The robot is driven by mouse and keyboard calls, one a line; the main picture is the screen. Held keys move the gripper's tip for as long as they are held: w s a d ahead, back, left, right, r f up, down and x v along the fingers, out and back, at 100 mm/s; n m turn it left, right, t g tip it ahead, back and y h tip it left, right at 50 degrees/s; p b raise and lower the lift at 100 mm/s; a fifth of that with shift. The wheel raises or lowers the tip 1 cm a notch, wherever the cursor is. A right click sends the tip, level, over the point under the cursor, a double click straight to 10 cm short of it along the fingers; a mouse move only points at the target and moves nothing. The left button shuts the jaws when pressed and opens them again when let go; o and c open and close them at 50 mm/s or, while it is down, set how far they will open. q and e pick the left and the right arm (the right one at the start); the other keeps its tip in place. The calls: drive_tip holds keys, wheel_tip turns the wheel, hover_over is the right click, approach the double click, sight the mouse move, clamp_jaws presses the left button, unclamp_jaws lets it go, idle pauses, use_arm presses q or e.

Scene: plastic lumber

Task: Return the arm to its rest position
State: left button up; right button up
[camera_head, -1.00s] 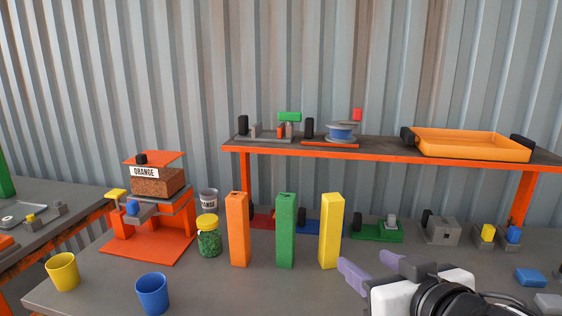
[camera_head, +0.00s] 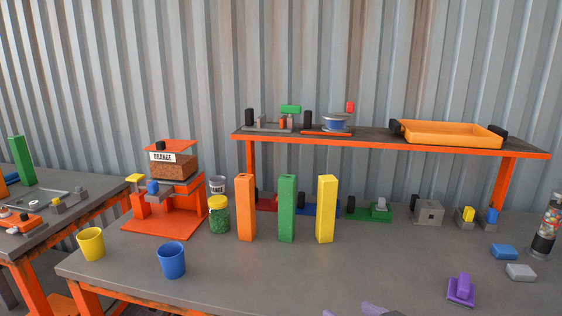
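Only the purple fingertips of my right gripper (camera_head: 378,310) show, at the bottom edge of the head view. The rest of that arm is out of frame, and I cannot tell how far the fingers are apart. The fingertips appear in front of the grey table (camera_head: 300,270), with no object visible at them. My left gripper is not in view. Orange (camera_head: 245,208), green (camera_head: 287,208) and yellow (camera_head: 326,208) posts stand upright in a row on the table.
A purple block with a handle (camera_head: 461,290) stands at the right front. A blue cup (camera_head: 172,261) and yellow cup (camera_head: 91,244) stand at the left. An orange-framed shelf (camera_head: 390,146) spans the back. The table's front middle is clear.

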drive_tip(key=s+d+f+g, duration=0.1)
drive_tip(key=s+f, duration=0.5)
drive_tip(key=f, duration=0.4)
drive_tip(key=s+d+f+g+h, duration=0.1)
drive_tip(key=s+f, duration=0.6)
drive_tip(key=f, duration=0.2)
drive_tip(key=s+d+f+g, duration=0.1)
drive_tip(key=s+f, duration=0.6)
drive_tip(key=f, duration=0.3)
drive_tip(key=shift+d+f+m, duration=0.3)
